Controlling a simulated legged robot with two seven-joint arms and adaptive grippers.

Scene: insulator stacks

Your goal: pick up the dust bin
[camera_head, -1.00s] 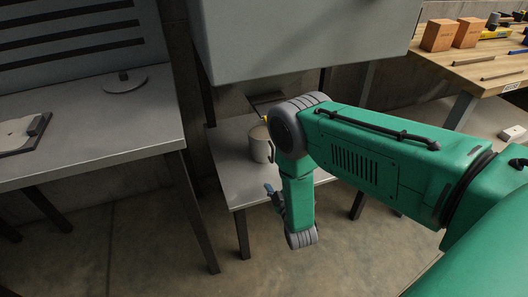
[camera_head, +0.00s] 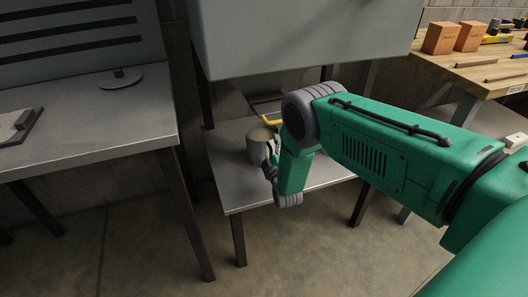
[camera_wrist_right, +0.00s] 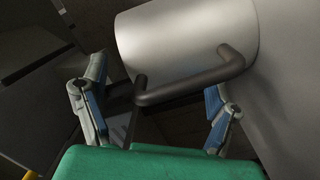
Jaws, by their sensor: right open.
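The dust bin, a grey cylinder (camera_head: 260,146) with an open top, stands upright on the low grey table. In the right wrist view its pale wall (camera_wrist_right: 185,38) fills the upper middle, and a dark curved handle (camera_wrist_right: 190,86) sticks out towards me. My right gripper (camera_head: 267,168) is at the near right side of the bin, partly hidden by my wrist in the head view. In the right wrist view its blue-lined fingers (camera_wrist_right: 160,84) are open on either side of the handle, with a gap between them. I cannot tell whether either touches it. My left gripper is out of view.
The low table (camera_head: 234,192) has bare room in front of the bin. A yellow-edged item (camera_head: 274,122) sits just behind it. A large grey cabinet (camera_head: 300,35) hangs close above. A taller grey table (camera_head: 80,130) stands left, and a wooden bench (camera_head: 475,72) with blocks right.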

